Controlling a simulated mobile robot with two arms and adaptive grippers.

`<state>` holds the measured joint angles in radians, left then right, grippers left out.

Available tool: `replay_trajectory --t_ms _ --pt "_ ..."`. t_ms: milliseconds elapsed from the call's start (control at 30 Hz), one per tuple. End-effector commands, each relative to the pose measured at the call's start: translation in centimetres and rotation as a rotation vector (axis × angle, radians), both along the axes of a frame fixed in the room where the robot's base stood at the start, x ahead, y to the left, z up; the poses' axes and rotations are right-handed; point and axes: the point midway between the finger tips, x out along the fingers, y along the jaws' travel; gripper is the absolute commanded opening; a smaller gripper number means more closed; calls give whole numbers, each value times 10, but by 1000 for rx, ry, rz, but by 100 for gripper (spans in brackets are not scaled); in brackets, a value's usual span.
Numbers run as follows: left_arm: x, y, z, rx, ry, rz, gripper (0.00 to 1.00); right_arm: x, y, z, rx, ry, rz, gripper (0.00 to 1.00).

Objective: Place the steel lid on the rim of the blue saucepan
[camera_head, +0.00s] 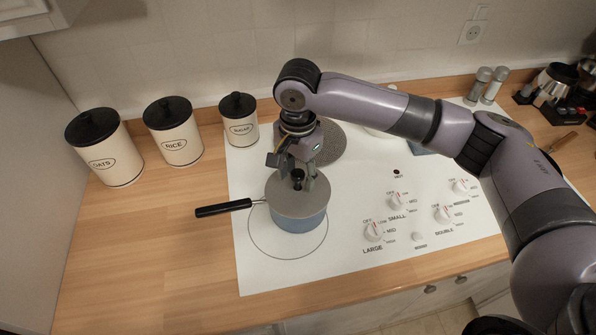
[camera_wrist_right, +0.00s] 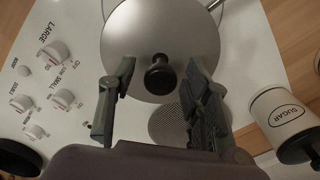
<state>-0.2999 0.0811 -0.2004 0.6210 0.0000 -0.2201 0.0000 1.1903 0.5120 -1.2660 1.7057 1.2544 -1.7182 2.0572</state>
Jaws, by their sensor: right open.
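The blue saucepan (camera_head: 298,222) stands on the large burner ring at the front left of the white cooktop, its black handle (camera_head: 224,208) pointing left. The steel lid (camera_head: 312,198) lies over the top of the saucepan and looks about level. It also shows in the right wrist view (camera_wrist_right: 160,40), with its black knob (camera_wrist_right: 160,76) up. My right gripper (camera_head: 297,172) is above the lid, its fingers open on either side of the knob. In the right wrist view the fingers (camera_wrist_right: 160,95) are clear of the knob. The far part of the rim is hidden. My left gripper is not in view.
Canisters marked oats (camera_head: 104,148), rice (camera_head: 174,132) and sugar (camera_head: 239,120) stand left of and behind the pan. Control knobs (camera_head: 374,231) are at the right of the cooktop. The wooden counter (camera_head: 165,235) at the left is clear.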

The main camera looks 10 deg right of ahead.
Motion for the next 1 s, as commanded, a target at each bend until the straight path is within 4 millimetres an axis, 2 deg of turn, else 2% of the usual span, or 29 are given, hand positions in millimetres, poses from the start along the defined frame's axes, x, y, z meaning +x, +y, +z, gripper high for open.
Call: replay_trajectory --t_ms 167,500,667,800,1000 --pt "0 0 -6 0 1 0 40 1 1 12 2 -2 1 44" --pt "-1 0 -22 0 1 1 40 1 1 83 2 -4 1 44" --pt "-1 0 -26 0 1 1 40 1 0 109 0 -4 -1 44" --pt "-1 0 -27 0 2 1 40 0 0 120 1 -1 -1 44" --pt "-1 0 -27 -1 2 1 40 0 0 123 -1 1 -1 44"
